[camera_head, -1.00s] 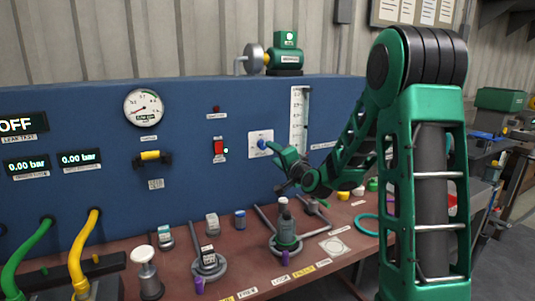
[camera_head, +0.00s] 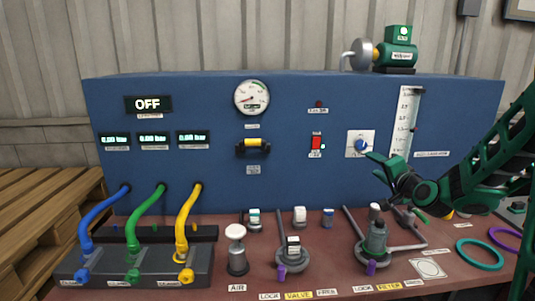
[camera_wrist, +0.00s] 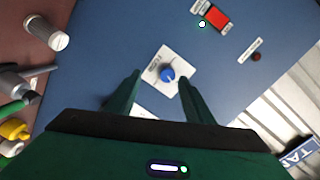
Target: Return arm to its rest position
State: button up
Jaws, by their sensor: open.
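My gripper (camera_head: 378,167) is at the right of the head view, in front of the blue panel (camera_head: 215,110), just below the blue knob (camera_head: 361,144) on its white plate. Its green fingers are apart with nothing between them. In the wrist view my gripper (camera_wrist: 158,88) shows two spread fingers, and the blue knob (camera_wrist: 167,74) appears beyond and between their tips. From these views I cannot tell the exact gap to the knob. My green arm (camera_head: 480,175) reaches in from the right edge.
A brown bench (camera_head: 330,270) below carries a green meter body (camera_head: 376,238) in a fixture, a valve fixture (camera_head: 293,257), a white-topped plunger (camera_head: 236,250) and teal and purple rings. Blue, green and yellow hoses (camera_head: 188,220) stand at left. A red switch (camera_head: 316,142) sits left of the knob.

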jog(key=s+d+f+n+g+h, duration=0.1)
jog(key=s+f+n+g, duration=0.25)
jog(key=s, duration=0.55)
jog(key=s+f+n+g, duration=0.2)
jog(key=s+f+g, duration=0.3)
jog(key=s, duration=0.4)
jog(key=s+f+g, duration=0.1)
jog(key=s+g, duration=0.7)
jog(key=s, duration=2)
jog(key=shift+f+y, duration=0.15)
jog(key=shift+y, duration=0.15)
jog(key=shift+w+f, duration=0.25)
jog(key=shift+w, duration=0.4)
